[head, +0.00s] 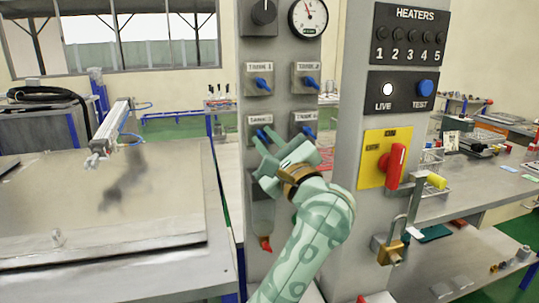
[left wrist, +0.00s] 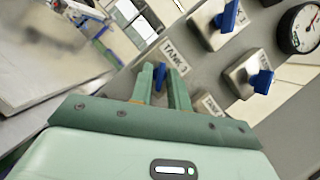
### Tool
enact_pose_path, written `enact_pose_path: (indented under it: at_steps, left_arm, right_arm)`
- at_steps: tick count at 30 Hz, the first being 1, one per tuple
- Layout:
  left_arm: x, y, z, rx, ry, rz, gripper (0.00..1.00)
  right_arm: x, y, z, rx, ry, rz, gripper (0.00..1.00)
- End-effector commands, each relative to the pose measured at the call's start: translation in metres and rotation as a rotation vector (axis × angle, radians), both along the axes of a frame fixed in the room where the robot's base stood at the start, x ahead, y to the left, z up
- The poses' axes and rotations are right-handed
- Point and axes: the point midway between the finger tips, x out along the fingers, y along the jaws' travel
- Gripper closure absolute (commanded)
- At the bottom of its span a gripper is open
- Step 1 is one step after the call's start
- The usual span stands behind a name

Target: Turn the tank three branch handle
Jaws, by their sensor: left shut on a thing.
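The tank three branch handle is the blue lever (left wrist: 160,76) beside the "TANK 3" label (left wrist: 173,56) in the left wrist view. In the head view its label plate (head: 260,119) is at the lower left of the valve group, and the lever there is largely hidden by my fingers. My left gripper (head: 270,141) is at this valve. In the left wrist view, its two green fingers (left wrist: 160,82) stand on either side of the blue lever and are shut on it. My right gripper is in neither view.
Blue branch levers for tank one (head: 262,83), tank two (head: 311,82) and tank four (head: 309,132) sit close by on the grey column. A gauge (head: 307,18) is above. A red switch (head: 396,165) and padlock (head: 389,248) stand to the right.

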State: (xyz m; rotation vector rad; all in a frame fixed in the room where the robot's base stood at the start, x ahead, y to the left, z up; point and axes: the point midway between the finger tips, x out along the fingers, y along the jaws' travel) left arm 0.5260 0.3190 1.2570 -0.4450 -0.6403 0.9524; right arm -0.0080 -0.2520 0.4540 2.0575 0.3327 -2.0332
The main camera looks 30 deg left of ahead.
Motion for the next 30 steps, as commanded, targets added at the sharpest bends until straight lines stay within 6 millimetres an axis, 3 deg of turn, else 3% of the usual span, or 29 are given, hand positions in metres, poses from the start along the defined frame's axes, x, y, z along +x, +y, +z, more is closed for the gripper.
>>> enact_pose_path:
  at_steps: [9,26,27,30]
  left_arm:
    - [0.001,-0.001,-0.002,-0.081,-0.090,0.000,1.00]
    - [0.001,0.000,0.000,-0.097,-0.110,-0.001,1.00]
    - [0.001,0.000,0.000,-0.097,-0.110,-0.001,0.73]
    - [0.001,0.000,0.000,-0.097,-0.110,0.000,0.73]
  right_arm:
    - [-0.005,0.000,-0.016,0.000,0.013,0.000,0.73]
    - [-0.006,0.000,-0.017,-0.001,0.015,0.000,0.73]
    - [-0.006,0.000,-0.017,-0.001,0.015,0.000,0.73]
    - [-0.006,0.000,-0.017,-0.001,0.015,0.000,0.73]
